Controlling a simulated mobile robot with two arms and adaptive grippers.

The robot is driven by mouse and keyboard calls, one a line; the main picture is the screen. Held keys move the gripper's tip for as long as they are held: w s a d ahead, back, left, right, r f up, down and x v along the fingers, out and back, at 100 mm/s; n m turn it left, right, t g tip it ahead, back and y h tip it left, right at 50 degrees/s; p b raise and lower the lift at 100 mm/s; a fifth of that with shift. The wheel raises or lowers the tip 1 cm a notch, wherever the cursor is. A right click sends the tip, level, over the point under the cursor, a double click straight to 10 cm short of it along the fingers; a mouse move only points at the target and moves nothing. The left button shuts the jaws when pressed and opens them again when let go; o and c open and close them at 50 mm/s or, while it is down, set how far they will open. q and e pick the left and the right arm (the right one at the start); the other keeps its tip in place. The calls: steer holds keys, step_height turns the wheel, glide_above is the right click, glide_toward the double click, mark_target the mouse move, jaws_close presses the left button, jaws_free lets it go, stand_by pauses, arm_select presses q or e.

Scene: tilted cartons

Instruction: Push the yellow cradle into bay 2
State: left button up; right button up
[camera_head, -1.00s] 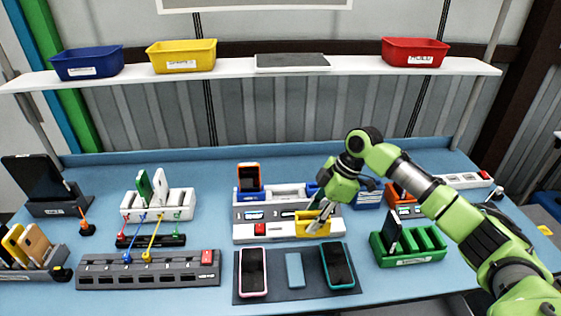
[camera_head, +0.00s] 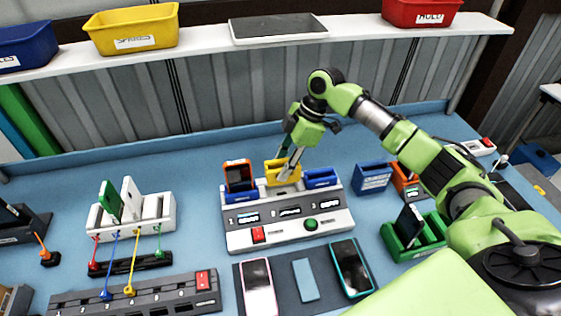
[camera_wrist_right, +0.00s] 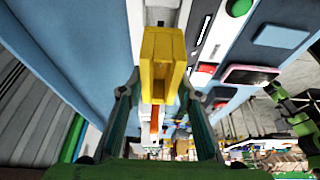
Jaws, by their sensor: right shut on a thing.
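The yellow cradle (camera_head: 282,168) sits in the middle of the back row of the white and grey dock (camera_head: 275,238), between two blue cradles. The left blue cradle (camera_head: 240,197) holds an orange phone (camera_head: 238,174); the right blue cradle (camera_head: 321,178) looks empty. My right gripper (camera_head: 291,166) reaches down from behind and is shut on the yellow cradle, partly covering it. In the right wrist view the yellow cradle (camera_wrist_right: 158,62) stands between the fingers of my right gripper (camera_wrist_right: 163,82). My left gripper is out of view.
A dark mat with phones (camera_head: 326,287) lies in front of the dock. A green rack (camera_head: 403,236) and a blue box (camera_head: 372,178) stand to its right. A white rack (camera_head: 153,208) stands to its left. Bins line the shelf (camera_head: 200,48) above.

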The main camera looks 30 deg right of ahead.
steer(key=shift+w+f, duration=0.1)
steer(key=shift+f, duration=0.3)
steer(key=shift+w+f+b, duration=0.1)
steer(key=shift+f+b, duration=0.2)
steer(key=shift+b, duration=0.2)
steer(key=shift+f+b, duration=0.85)
steer(key=shift+b, duration=0.05)
steer(key=shift+f+b, duration=0.75)
steer(key=shift+f, duration=0.75)
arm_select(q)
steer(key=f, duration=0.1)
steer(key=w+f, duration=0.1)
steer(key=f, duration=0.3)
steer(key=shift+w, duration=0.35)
arm_select(e)
steer(key=shift+f, duration=0.2)
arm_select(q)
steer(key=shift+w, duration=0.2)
